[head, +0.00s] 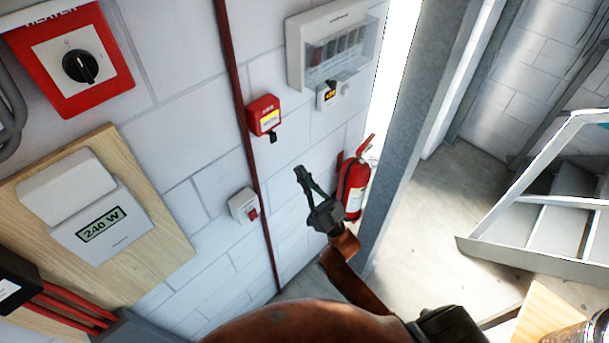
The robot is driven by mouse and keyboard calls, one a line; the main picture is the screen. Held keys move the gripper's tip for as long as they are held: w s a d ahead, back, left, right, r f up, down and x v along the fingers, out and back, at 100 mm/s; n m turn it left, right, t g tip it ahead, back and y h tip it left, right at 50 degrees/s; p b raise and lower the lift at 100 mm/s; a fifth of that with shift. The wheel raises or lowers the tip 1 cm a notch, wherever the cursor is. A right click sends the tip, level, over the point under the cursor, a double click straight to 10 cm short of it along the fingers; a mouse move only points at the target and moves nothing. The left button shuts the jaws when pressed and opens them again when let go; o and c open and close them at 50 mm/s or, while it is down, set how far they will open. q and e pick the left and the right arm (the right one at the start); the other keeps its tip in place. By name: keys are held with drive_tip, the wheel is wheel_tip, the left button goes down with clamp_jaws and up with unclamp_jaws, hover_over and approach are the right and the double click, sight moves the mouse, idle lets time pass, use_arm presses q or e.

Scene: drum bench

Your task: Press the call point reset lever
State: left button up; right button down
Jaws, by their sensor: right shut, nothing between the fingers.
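The red call point (265,115) is fixed to the white block wall, beside a red vertical pipe. It has a yellow and pale label on its front, and a small dark lever (273,136) sticks out at its lower edge. My right gripper (301,171) is below and to the right of the call point, in front of the wall. Its fingers are together and hold nothing. There is a gap in the picture between the fingertips and the lever. My left gripper is not in view.
A grey box with a red switch (244,206) is on the wall left of my gripper. A fire extinguisher (353,187) stands right behind it. The doorway (415,200) is right.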

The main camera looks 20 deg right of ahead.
sight(274, 137)
drive_tip(key=w+a+r+p, duration=0.1)
drive_tip(key=w, duration=0.1)
drive_tip(key=w+a+r+p, duration=0.1)
drive_tip(key=w, duration=0.1)
drive_tip(key=w+r+p, duration=0.1)
drive_tip(key=w+r, duration=0.1)
drive_tip(key=shift+w+a, duration=0.55)
drive_tip(key=shift+w, duration=0.15)
